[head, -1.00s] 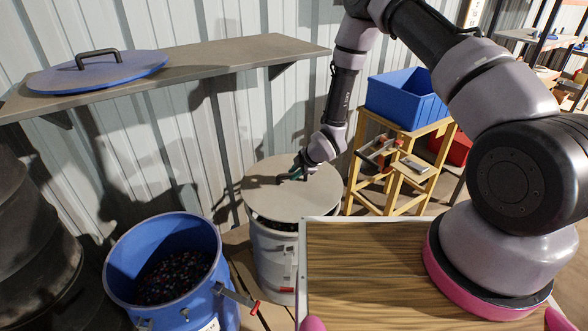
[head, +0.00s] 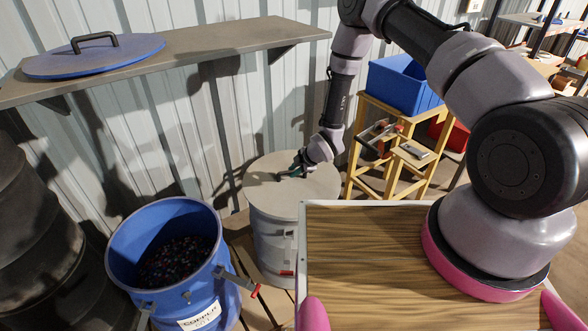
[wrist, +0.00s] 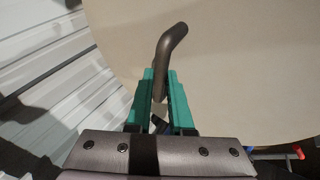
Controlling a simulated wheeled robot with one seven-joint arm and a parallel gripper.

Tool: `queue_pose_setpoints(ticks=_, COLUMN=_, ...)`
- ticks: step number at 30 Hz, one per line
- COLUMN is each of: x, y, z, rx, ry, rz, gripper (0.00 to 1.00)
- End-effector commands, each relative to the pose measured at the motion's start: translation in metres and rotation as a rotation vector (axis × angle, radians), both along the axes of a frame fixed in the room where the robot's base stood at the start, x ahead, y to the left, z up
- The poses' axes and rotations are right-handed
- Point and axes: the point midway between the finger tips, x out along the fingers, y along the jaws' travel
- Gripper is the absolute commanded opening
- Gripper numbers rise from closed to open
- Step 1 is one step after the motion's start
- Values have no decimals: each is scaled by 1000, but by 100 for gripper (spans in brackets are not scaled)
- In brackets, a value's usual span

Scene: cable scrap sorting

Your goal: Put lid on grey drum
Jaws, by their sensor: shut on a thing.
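The round grey lid (head: 268,192) lies over the top of the grey drum (head: 266,240) and covers its mouth. It looks close to level, with no clear gap on the near side; the far rim is hidden. My gripper (head: 292,173) is at the lid's far right part, shut on the lid's handle. In the wrist view the green fingers of my gripper (wrist: 160,85) sit on either side of the dark bent handle (wrist: 170,48), above the pale lid (wrist: 240,60).
An open blue drum (head: 120,258) with dark granules and a copper label stands at the left. A blue lid (head: 130,60) lies on the wall shelf (head: 220,52). A wooden stand (head: 352,165) with a blue bin (head: 400,88) is right of the grey drum. Dark drums stand far left.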

Motion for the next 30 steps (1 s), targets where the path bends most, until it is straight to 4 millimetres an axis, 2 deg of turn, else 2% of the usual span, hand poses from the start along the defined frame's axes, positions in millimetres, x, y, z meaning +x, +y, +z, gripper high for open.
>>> queue_pose_setpoints(ticks=27, x=0, y=-1, z=1, rx=1, ry=-2, rz=2, gripper=0)
queue_pose_setpoints(ticks=28, x=0, y=-1, z=1, rx=1, ry=-2, rz=2, gripper=27)
queue_pose_setpoints(ticks=30, x=0, y=-1, z=1, rx=1, ry=-2, rz=1, gripper=54)
